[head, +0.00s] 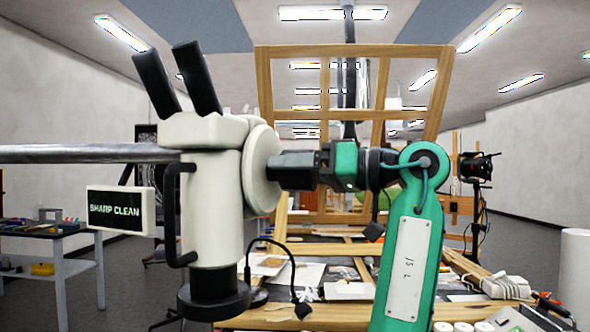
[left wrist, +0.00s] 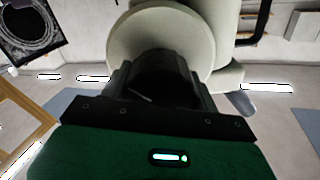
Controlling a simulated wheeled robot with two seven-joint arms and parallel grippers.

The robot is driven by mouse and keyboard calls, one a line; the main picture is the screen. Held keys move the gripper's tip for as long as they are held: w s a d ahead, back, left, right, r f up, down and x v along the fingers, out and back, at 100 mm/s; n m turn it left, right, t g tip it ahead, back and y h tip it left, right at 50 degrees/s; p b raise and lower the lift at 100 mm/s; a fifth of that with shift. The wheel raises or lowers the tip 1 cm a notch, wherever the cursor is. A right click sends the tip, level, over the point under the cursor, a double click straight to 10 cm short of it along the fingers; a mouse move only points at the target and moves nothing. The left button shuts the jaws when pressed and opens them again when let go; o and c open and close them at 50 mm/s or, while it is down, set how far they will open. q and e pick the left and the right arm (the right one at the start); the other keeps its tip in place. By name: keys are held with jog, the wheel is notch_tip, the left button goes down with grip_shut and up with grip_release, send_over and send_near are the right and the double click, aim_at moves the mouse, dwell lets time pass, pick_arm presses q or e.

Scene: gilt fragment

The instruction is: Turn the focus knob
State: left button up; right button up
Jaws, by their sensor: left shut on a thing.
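The microscope (head: 213,205) is cream with two black eyepieces and hangs on a grey horizontal bar. Its focus knob is on the right side, with a large round cream disc (head: 262,150). My left gripper (head: 280,168) is shut on the knob, coming in level from the right. In the left wrist view the disc (left wrist: 125,38) stands just beyond the dark fingers of the gripper (left wrist: 160,75); the gripped part between them is dark and mostly hidden. A small display (head: 121,211) left of the microscope reads "SHARP CLEAN". My right gripper is not in view.
A black handle (head: 171,215) sticks out on the microscope's left. Behind stand a wooden easel frame (head: 265,85) and a cluttered workbench (head: 300,318). A thin black gooseneck (head: 291,270) rises below the gripper. A side table (head: 50,270) is at left, a lamp (head: 476,167) at right.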

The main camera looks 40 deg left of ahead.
pick_arm(q)
jog(key=o, duration=1)
jog(key=v, duration=1.4)
jog(key=shift+s+r, duration=0.1)
jog(key=shift+a, duration=0.1)
dwell(0.7)
